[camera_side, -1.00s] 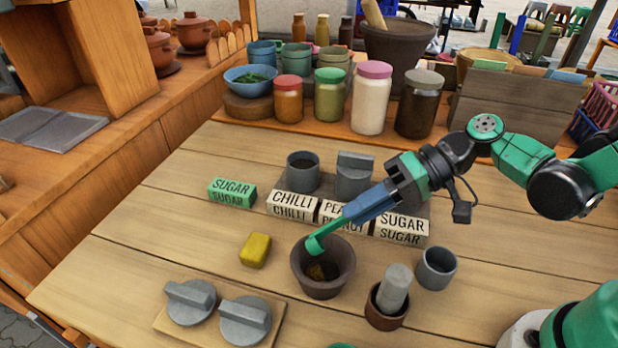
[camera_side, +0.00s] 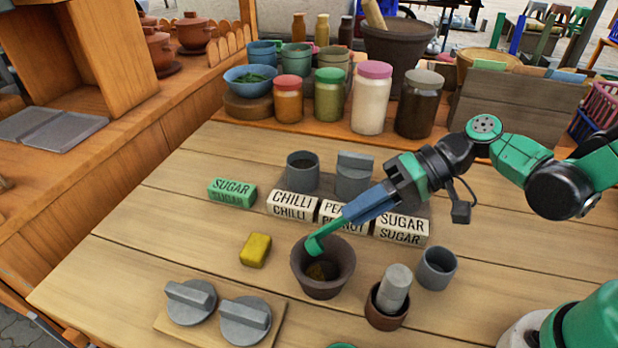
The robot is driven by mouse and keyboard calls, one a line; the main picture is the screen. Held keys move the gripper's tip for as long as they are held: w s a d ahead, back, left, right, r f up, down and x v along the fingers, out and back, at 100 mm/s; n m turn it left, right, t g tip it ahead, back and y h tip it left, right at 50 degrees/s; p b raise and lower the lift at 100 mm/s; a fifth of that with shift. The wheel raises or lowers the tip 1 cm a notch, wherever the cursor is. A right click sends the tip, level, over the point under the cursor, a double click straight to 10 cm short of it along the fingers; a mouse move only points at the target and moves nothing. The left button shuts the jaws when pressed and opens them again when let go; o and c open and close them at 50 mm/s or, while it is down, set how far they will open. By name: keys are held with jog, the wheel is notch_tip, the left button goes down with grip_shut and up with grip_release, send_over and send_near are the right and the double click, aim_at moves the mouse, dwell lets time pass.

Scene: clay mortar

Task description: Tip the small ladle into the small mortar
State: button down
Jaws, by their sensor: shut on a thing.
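The small mortar (camera_side: 323,283) is a dark brown clay bowl near the middle front of the table. A yellow-brown heap (camera_side: 322,270) lies in its bottom. My gripper (camera_side: 368,205) is shut on the small green ladle (camera_side: 326,236), whose handle slants down to the left. The ladle's bowl end hangs at the mortar's upper left rim, over the opening. Whether it touches the rim, and whether anything is left in it, I cannot tell. The gripper's fingers hide the upper part of the handle.
Behind the mortar stand blocks labelled CHILLI (camera_side: 292,205) and SUGAR (camera_side: 401,228), with a grey open pot (camera_side: 302,172). A yellow block (camera_side: 255,250) is at its left. A brown cup with a grey pestle (camera_side: 394,290) and a grey cup (camera_side: 436,268) are at its right. Grey lids (camera_side: 245,320) lie front left.

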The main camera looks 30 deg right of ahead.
jog(key=shift+w+a+r+g+h, duration=0.15)
jog(key=shift+a+r+g+h, duration=0.2)
jog(key=shift+h, duration=0.45)
jog(key=shift+a+r+h, duration=0.3)
jog(key=shift+r+h, duration=0.25)
jog(key=shift+h, duration=0.15)
jog(key=shift+a+r+h, duration=0.3)
jog(key=shift+r+h, duration=0.25)
jog(key=shift+h, duration=0.15)
jog(key=a+r+h, duration=0.1)
jog(key=h, duration=0.1)
jog(key=a+r+g+h, duration=0.1)
jog(key=h, duration=0.1)
jog(key=w+a+r+g+h, duration=0.1)
jog(key=r+h, duration=0.1)
jog(key=h, duration=0.1)
jog(key=shift+a, duration=0.25)
